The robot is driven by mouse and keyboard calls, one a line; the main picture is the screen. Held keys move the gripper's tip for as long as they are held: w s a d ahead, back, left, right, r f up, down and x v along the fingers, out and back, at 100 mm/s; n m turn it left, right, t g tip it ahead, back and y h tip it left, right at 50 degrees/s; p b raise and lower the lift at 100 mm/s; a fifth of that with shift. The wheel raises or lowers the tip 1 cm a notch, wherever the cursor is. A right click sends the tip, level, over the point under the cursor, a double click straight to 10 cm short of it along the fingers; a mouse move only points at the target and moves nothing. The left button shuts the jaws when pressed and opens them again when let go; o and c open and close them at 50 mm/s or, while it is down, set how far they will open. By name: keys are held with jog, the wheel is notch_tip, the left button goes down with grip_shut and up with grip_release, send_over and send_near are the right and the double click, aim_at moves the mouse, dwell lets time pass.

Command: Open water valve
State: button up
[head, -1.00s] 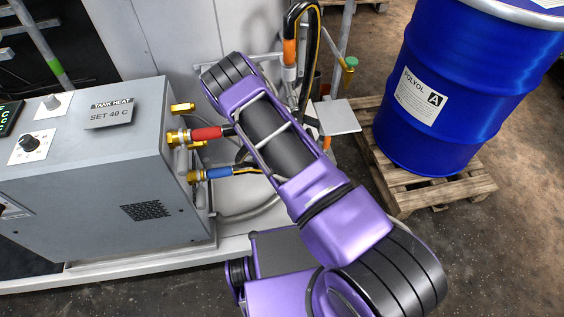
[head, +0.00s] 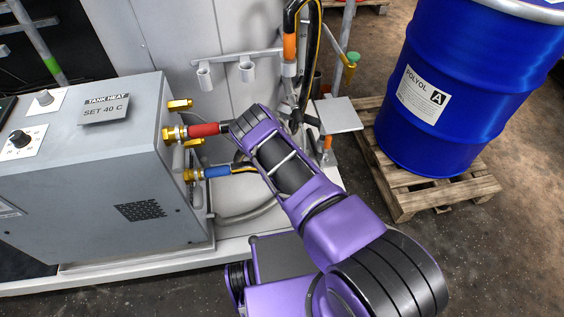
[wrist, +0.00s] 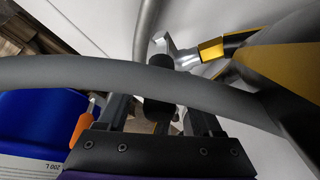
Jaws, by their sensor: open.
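In the wrist view my gripper (wrist: 157,112) is open, with one dark finger on each side. A short black cylinder (wrist: 159,82) shows between and beyond the fingers; I cannot tell whether they touch it. A thick grey curved bar (wrist: 60,75) crosses in front of the fingers. In the head view my forearm hides the fingers. A dark spoked part (head: 300,118) shows beside my wrist; I cannot tell whether it is the water valve. Red (head: 204,130) and blue (head: 217,172) hose couplings on brass fittings stick out from the heater box, left of my wrist.
The grey heater box (head: 100,180) stands at left. A blue drum (head: 465,95) stands on a wooden pallet (head: 425,200) at right. A black hose with an orange sleeve (head: 290,47) and a small grey plate (head: 338,115) are close to my wrist.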

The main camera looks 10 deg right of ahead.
jog(key=shift+c, duration=0.2)
grip_shut()
dwell(1.1)
